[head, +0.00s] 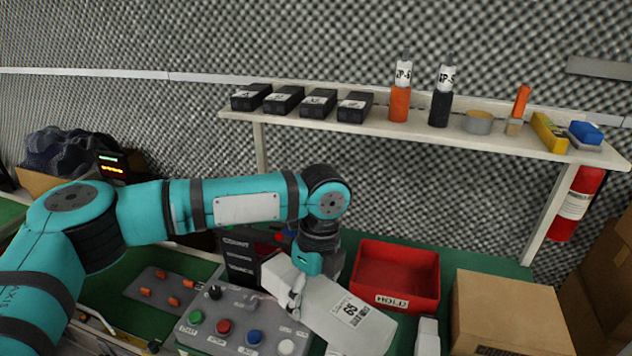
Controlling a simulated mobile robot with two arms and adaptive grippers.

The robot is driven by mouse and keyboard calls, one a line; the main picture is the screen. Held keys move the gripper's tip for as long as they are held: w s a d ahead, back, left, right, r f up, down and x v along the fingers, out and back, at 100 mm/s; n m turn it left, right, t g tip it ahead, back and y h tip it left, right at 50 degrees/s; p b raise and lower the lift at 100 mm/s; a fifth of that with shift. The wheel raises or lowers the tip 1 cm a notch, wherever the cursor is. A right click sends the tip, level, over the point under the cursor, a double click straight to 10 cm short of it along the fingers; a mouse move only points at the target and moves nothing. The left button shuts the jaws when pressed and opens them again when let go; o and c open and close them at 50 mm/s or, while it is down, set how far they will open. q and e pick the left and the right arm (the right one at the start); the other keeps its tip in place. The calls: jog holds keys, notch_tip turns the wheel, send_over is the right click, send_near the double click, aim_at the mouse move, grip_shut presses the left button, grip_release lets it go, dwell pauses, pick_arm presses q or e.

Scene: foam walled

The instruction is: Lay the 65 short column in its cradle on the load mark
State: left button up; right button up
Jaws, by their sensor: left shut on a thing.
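A pale grey-white block with a printed label, apparently the 65 short column (365,328), lies slantwise low in the middle of the head view. Its label is turned and reads roughly upside down. My left gripper (297,292) comes down from above and is shut on the column near its far left end. The column's underside is hidden, so I cannot tell whether it touches anything below. I cannot make out the cradle or the load mark. My right gripper is not in view.
A grey control box (240,325) with coloured buttons stands left of the column. A red bin (398,270) is behind it, and a cardboard box (512,310) stands at the right. A shelf (380,128) with bottles and black boxes spans the back. Green surface shows at left.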

pick_arm(q)
jog(key=shift+a+r+n, duration=0.15)
jog(key=shift+a+n, duration=0.4)
jog(key=shift+n, duration=0.15)
jog(key=s+a+r+n+h, duration=0.1)
jog(key=s+a+n, duration=0.2)
jog(key=a+n, duration=0.5)
jog(key=s+a+r+n+t+h, duration=0.1)
jog(key=s+a+n, duration=0.3)
jog(key=n, duration=1.2)
jog(key=a+r+h, duration=0.1)
jog(key=a, duration=0.3)
